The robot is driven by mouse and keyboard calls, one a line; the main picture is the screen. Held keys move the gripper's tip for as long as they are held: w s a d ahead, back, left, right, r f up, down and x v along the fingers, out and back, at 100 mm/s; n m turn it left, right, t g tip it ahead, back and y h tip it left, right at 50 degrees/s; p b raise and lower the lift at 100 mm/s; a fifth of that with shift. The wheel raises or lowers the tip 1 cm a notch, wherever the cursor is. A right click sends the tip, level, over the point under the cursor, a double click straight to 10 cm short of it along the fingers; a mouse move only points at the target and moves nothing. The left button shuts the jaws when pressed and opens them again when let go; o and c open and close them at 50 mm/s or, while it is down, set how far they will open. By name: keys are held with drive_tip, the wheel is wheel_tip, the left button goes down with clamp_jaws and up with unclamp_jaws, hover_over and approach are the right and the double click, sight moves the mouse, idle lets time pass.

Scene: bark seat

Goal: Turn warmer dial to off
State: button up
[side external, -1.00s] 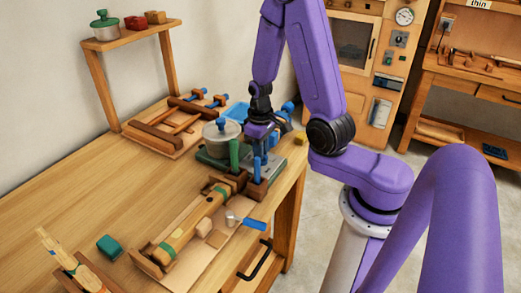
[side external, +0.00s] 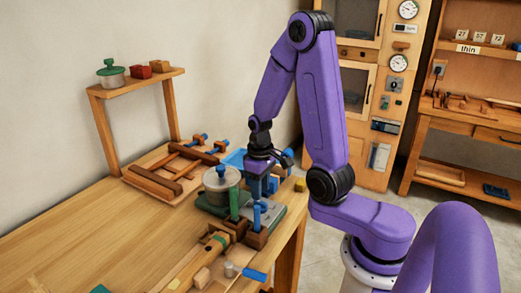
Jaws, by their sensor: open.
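The grey lidded pot (side external: 221,184) stands on a green-and-grey base unit (side external: 212,206) near the right end of the bench; this looks like the warmer. No dial can be made out on it; the dial is too small or hidden behind my gripper and the holder. My gripper (side external: 260,187) points down just right of the pot, over the back of the base unit. It is open and I see nothing held in it. Its fingertips are partly lost among blue parts, so I cannot tell whether they touch anything.
A wooden holder with green and blue handles (side external: 257,225) stands close in front of the gripper. A blue-handled tool (side external: 255,275) lies at the front edge.

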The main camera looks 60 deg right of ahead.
sight(260, 202)
wheel_tip(260, 202, up, 14)
drive_tip(key=shift+f, duration=0.2)
idle(0.5)
drive_tip(key=s+a+f+n, duration=0.2)
drive_tip(key=s+a+n, duration=0.3)
drive_tip(key=a, duration=0.4)
drive_tip(key=s+a+n, duration=0.2)
drive_tip(key=s+n, duration=0.1)
drive_tip(key=s, duration=0.3)
drive_tip(key=s+a+f+n, duration=0.1)
drive_tip(key=s+a+n, duration=0.1)
drive_tip(key=s+n, duration=0.2)
drive_tip(key=s, duration=0.3)
drive_tip(key=shift+s+a+f, duration=0.15)
drive_tip(key=shift+a+f, duration=0.1)
drive_tip(key=shift+a, duration=0.15)
